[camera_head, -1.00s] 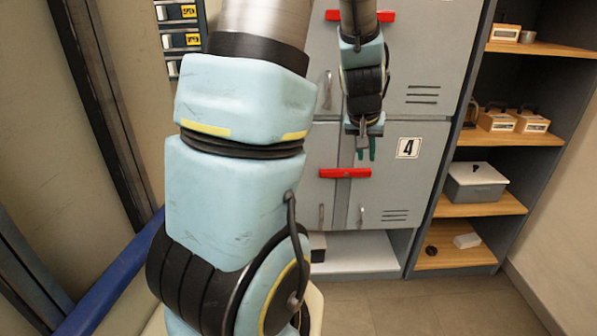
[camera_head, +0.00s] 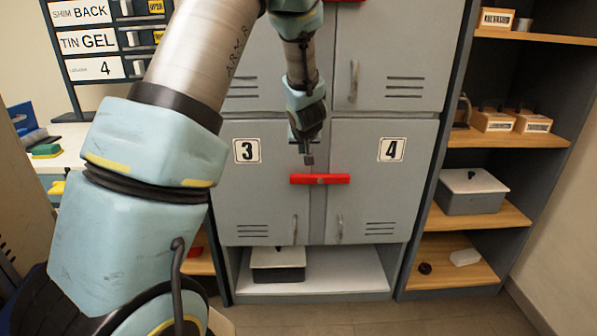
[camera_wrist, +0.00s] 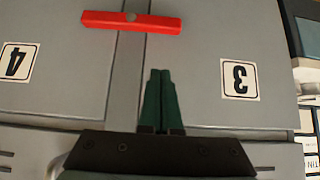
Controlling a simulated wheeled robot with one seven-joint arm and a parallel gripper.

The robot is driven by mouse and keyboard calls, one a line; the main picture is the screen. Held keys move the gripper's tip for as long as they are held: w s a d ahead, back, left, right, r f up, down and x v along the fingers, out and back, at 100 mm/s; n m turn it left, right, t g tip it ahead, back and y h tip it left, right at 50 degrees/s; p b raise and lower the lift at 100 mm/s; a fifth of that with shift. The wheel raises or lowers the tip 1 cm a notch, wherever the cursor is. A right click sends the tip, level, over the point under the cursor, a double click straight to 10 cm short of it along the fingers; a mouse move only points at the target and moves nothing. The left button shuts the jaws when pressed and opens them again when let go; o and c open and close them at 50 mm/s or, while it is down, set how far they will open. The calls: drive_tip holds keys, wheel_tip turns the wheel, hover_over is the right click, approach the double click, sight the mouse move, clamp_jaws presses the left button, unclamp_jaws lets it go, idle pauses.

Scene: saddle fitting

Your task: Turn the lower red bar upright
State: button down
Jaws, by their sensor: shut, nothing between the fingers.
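The lower red bar (camera_head: 320,179) lies level across the seam between locker doors 3 (camera_head: 265,180) and 4 (camera_head: 380,185), with a round pivot at its middle. In the wrist view the bar (camera_wrist: 131,22) shows at the top, left of centre, in an upside-down picture. My gripper (camera_head: 308,158) is shut and empty, just above the bar's left half in the head view. In the wrist view its green fingers (camera_wrist: 160,72) are together and point toward the bar's right end, apart from it in the picture.
An upper red bar is partly visible at the top edge. Door handles (camera_head: 295,228) stick out below the bar. A shelf unit (camera_head: 520,140) with boxes stands at the right. A lidded box (camera_head: 277,270) sits in the bottom locker opening. A labelled board (camera_head: 85,40) hangs at the left.

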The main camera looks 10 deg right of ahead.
hover_over(302, 174)
drive_tip(key=s, duration=0.3)
drive_tip(key=f, duration=0.7)
drive_tip(key=shift+w+a+f, duration=0.2)
drive_tip(key=shift+a+f, duration=0.05)
drive_tip(key=shift+f, duration=0.05)
wheel_tip(302, 174, down, 2)
drive_tip(key=shift+s+f, duration=0.1)
drive_tip(key=shift+f, duration=0.65)
